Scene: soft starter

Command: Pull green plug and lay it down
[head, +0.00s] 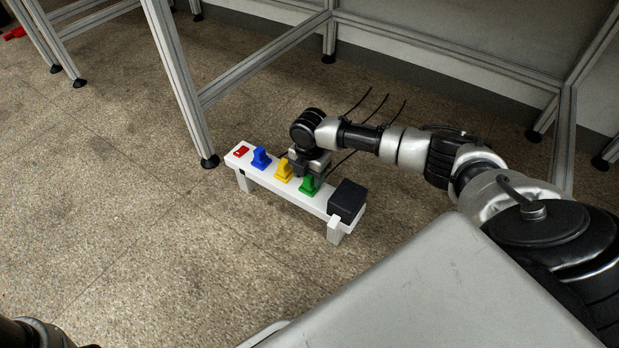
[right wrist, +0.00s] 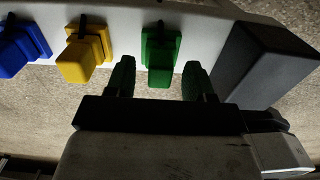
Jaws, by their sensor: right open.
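The green plug (head: 307,184) sits upright on the white bench-like board (head: 240,163), near its black box end. In the right wrist view the green plug (right wrist: 159,52) stands in its green socket base, between the two fingertips of my right gripper (right wrist: 158,75). The fingers are spread, one on each side of the plug, with gaps visible. In the head view my right gripper (head: 312,168) is over the board from behind, partly hiding it. My left gripper is not in view.
A yellow plug (head: 283,168) and a blue plug (head: 261,158) stand on the same board, with a red switch (head: 238,151) at its far end. A black box (head: 346,201) is beside the green plug. Black cables (head: 372,108) rise behind. Metal table legs (head: 185,90) stand nearby; floor in front is clear.

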